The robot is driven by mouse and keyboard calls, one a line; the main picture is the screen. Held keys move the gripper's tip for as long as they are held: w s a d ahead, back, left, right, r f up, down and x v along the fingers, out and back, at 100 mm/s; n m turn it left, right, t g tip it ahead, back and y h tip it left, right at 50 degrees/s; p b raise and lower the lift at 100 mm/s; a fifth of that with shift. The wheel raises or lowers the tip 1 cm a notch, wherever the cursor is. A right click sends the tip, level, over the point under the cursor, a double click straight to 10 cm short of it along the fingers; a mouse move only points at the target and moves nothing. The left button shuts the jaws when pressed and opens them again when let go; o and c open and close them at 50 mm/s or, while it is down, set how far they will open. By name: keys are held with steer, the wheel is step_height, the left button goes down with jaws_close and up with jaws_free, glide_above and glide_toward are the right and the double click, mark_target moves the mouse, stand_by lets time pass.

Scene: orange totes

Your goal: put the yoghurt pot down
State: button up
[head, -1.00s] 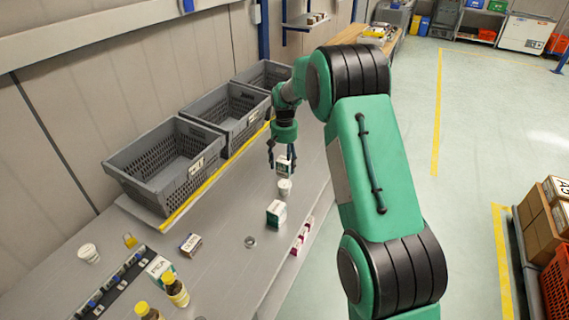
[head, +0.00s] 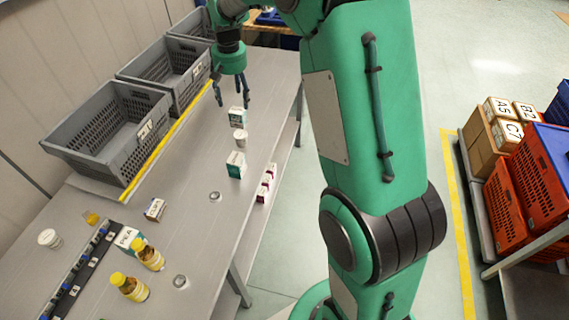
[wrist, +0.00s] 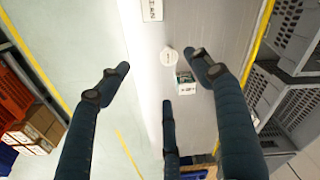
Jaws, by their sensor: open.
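A white yoghurt pot (head: 240,137) stands upright on the grey bench, between two small cartons. Its round white lid (wrist: 168,56) shows in the wrist view. My gripper (head: 233,96) is open and empty, its fingers pointing down above the bench, just behind the pot and close to the far carton. In the wrist view the spread fingers of the gripper (wrist: 160,68) are apart from the pot. A second white pot (head: 50,238) stands at the left end of the bench.
A white-and-teal carton (head: 238,115) stands behind the pot and another carton (head: 236,165) in front. Pink boxes (head: 264,186) stand near the right edge. Grey crates (head: 112,133) line the wall side. The middle of the bench is fairly clear.

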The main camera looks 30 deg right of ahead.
steer(key=s+a+r+t, duration=0.1)
steer(key=s+a+r, duration=0.1)
steer(key=s+r, duration=0.65)
steer(key=s+a+r+t, duration=0.15)
steer(key=s+r, duration=0.35)
steer(key=s, duration=0.7)
steer(key=s+a+f+n+t, duration=0.1)
steer(key=s+a+t, duration=0.1)
steer(key=s, duration=2.1)
steer(key=shift+a, duration=0.2)
steer(key=shift+f, duration=0.15)
steer(key=shift+w+a, duration=0.1)
